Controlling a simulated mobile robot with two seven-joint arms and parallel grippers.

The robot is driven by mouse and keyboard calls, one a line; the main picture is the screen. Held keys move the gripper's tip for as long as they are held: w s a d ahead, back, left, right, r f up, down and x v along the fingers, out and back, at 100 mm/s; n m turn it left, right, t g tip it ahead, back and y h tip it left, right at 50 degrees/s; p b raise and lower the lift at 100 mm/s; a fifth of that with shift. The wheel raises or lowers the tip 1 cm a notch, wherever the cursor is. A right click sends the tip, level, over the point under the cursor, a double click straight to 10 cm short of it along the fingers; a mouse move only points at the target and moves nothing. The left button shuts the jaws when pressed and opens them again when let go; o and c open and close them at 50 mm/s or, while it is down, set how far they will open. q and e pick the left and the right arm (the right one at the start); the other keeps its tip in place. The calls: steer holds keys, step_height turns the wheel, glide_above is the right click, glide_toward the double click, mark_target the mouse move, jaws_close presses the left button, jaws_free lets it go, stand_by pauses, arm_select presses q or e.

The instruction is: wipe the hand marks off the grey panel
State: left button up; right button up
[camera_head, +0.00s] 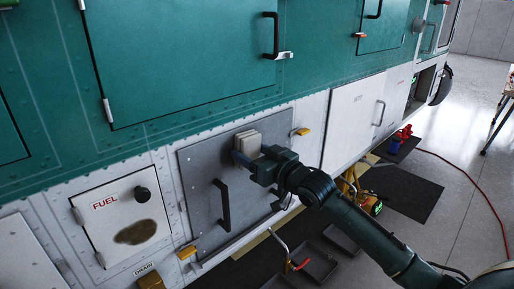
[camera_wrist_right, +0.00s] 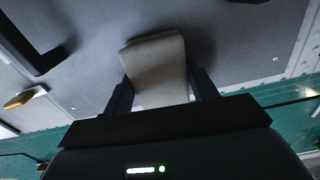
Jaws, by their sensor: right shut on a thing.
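The grey panel (camera_head: 201,158) is on the lower side of the helicopter, with a black handle (camera_head: 222,205) on it. My right gripper (camera_head: 256,158) is shut on a pale, ribbed wiping pad (camera_head: 248,140) at the panel's upper right part. The pad is at or very near the panel face; I cannot tell whether it touches. In the right wrist view the pad (camera_wrist_right: 155,66) sits between the two dark fingers, with the grey panel (camera_wrist_right: 235,45) behind it. I cannot make out any hand marks; the gripper and pad hide part of the panel. My left gripper is not in view.
A white FUEL door (camera_head: 122,212) with a brown smudge (camera_head: 135,232) and a black knob is left of the panel. Yellow latches (camera_head: 187,252) stick out nearby. Dark trays (camera_head: 318,265) lie on the floor below. A red hose (camera_head: 470,185) crosses the floor at right.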

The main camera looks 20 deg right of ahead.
mark_target(216, 160)
steer(key=shift+s+a+p, duration=0.25)
steer(key=shift+a+p, duration=0.05)
steer(key=shift+a, duration=0.35)
steer(key=shift+s+a+p, duration=0.2)
steer(key=shift+a+p, duration=0.05)
steer(key=shift+a, duration=0.35)
steer(key=shift+s+a, duration=0.3)
steer(key=shift+a, duration=0.55)
steer(key=shift+s+a, duration=0.35)
steer(key=shift+a, duration=0.5)
steer(key=shift+s+a, duration=0.3)
steer(key=shift+a, duration=0.55)
steer(key=shift+v, duration=3)
steer(key=shift+s, duration=0.1)
steer(key=shift+v, duration=1.4)
